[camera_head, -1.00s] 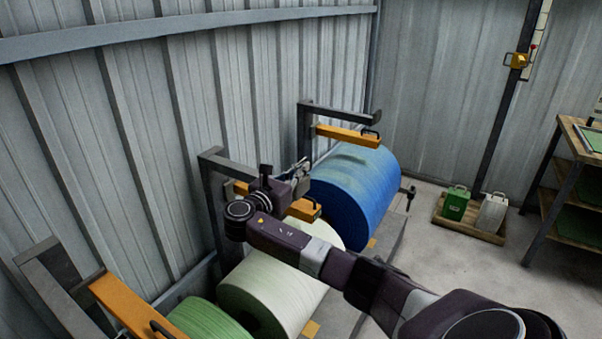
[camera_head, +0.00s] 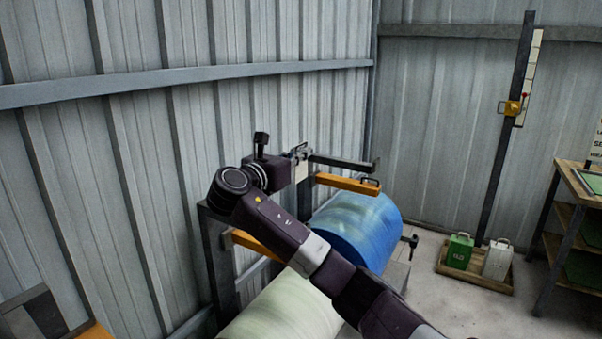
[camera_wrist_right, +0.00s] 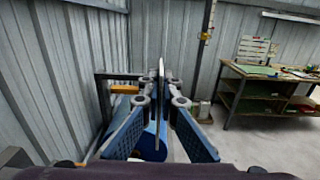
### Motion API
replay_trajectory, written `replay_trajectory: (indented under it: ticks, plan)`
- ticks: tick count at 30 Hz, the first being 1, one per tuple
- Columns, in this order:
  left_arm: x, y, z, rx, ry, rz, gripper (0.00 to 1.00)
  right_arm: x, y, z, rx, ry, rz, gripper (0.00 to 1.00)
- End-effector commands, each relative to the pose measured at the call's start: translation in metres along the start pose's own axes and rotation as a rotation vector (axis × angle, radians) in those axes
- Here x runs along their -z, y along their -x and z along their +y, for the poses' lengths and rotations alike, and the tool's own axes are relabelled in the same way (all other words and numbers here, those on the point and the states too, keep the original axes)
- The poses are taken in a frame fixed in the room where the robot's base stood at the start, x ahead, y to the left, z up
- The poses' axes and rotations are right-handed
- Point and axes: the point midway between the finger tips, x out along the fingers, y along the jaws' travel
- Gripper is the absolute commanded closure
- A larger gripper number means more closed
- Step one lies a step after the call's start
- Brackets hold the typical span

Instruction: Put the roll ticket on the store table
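My right gripper (camera_head: 300,153) is raised near the wall, above and left of the blue roll. A thin pale card, seemingly the roll ticket (camera_head: 301,172), shows at its fingers. In the right wrist view the ticket (camera_wrist_right: 161,68) is nearly edge-on between the closed-in fingertips (camera_wrist_right: 160,88), apart from any surface. A wooden-topped table with shelves (camera_head: 566,178), likely the store table, stands at the far right, partly cut off. It also shows in the right wrist view (camera_wrist_right: 232,100). My left gripper is not in view.
A blue roll (camera_head: 360,228) and a pale green roll (camera_head: 290,310) lie below my right arm. Orange arms (camera_head: 345,183) on dark frames stand by the wall. A tray with green and white cans (camera_head: 473,272) is on the floor before the table.

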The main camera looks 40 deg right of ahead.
Motion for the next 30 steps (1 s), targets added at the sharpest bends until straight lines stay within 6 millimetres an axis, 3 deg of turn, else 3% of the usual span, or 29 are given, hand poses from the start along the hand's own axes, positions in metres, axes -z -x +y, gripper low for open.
replay_trajectory:
  ticks: [6, 24, 30]
  plan:
    - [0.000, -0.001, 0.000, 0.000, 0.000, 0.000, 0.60, -0.009, 0.000, 0.000, 0.000, 0.000, 0.001, 1.00]
    - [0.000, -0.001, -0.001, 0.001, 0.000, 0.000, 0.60, -0.009, 0.000, 0.000, -0.002, 0.000, 0.000, 1.00]
    - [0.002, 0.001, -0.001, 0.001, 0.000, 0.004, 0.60, -0.014, 0.007, 0.016, -0.064, -0.001, -0.001, 1.00]
